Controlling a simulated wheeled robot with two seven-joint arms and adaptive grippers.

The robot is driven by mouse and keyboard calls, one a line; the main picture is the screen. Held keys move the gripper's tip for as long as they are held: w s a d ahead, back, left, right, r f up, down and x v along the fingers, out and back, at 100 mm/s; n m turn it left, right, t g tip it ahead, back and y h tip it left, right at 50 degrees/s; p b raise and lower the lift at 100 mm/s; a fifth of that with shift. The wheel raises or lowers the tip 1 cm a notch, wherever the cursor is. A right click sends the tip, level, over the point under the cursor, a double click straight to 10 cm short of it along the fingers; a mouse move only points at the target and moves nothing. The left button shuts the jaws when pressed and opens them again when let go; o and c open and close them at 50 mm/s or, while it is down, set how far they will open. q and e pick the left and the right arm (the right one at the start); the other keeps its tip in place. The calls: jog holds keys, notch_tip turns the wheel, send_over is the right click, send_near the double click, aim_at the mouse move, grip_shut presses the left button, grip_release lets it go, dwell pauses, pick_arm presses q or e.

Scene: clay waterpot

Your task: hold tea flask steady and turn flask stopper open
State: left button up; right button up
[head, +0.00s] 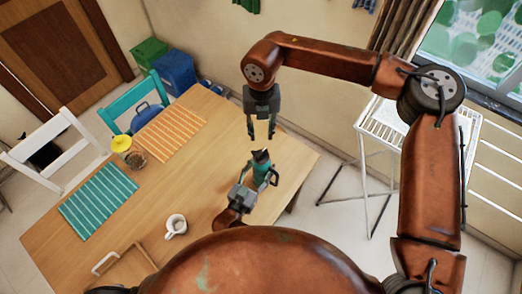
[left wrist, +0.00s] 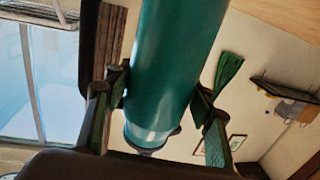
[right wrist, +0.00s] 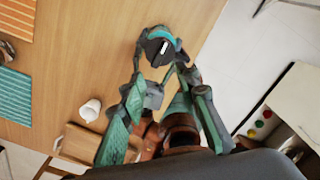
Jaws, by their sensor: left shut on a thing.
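The tea flask (head: 262,173) is a teal cylinder with a dark handle, near the right part of the table in the head view. Its dark stopper (head: 260,156) sits on top; the right wrist view shows the black stopper (right wrist: 160,48) with a white mark. My left gripper (head: 243,194) is shut around the flask body (left wrist: 170,65), with a finger on each side in the left wrist view. My right gripper (head: 261,138) points down just above the stopper, fingers apart and empty. I cannot tell whether the flask's base touches the table.
The wooden table (head: 100,235) holds a white mug (head: 176,225), a wooden tray (head: 122,270), a teal mat (head: 98,200), an orange mat (head: 173,134) and a jar with a yellow lid (head: 122,144). A white rack (head: 390,125) stands right of the table.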

aim_at(261, 152)
notch_tip(261, 152, down, 11)
jog(key=m, duration=0.8)
jog(key=shift+c, duration=0.5)
grip_shut()
